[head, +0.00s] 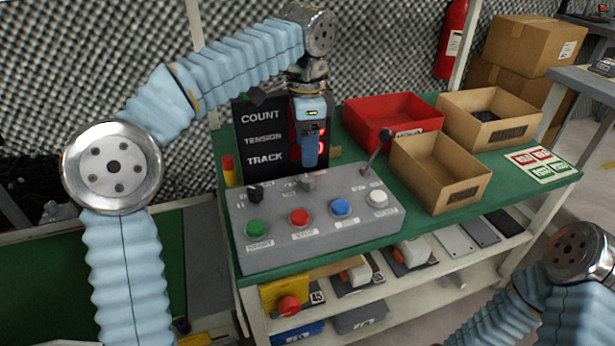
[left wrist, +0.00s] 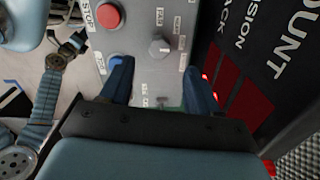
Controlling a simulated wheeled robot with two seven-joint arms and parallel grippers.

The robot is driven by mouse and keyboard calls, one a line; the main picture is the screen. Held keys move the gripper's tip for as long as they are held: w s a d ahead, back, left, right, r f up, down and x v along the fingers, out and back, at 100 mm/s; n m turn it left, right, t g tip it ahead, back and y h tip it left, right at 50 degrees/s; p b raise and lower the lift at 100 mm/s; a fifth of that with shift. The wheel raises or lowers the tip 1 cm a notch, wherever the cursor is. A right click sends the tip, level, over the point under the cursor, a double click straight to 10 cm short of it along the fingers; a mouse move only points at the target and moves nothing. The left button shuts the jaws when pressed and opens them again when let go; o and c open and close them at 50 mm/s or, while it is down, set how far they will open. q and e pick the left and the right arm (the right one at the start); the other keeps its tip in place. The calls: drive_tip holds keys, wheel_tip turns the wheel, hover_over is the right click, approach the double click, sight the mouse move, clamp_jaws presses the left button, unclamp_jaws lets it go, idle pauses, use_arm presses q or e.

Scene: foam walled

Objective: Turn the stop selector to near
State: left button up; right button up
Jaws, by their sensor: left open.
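A grey control box (head: 310,222) stands on the green bench, with a black knob (head: 255,192) at back left and a grey knob (head: 305,183) at back middle. The grey knob also shows in the left wrist view (left wrist: 160,46), with small labels around it that I cannot read surely. My left gripper (head: 309,162) points down above and slightly behind the grey knob. In the left wrist view its blue fingers (left wrist: 156,70) are apart and empty, with the knob beyond the gap between them. My right gripper is out of view.
Green, red (head: 299,217), blue (head: 340,208) and white buttons line the box's front. A lever (head: 375,152) rises at its back right. A black display panel (head: 265,145) stands close behind. A red bin (head: 393,118) and cardboard bins (head: 440,172) stand to the right.

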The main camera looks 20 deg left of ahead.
sight(306, 178)
use_arm(q)
wheel_tip(306, 178, down, 8)
drive_tip(key=shift+r+b, duration=0.15)
drive_tip(key=shift+b, duration=0.55)
drive_tip(key=c, duration=1)
drive_tip(key=shift+c, duration=0.2)
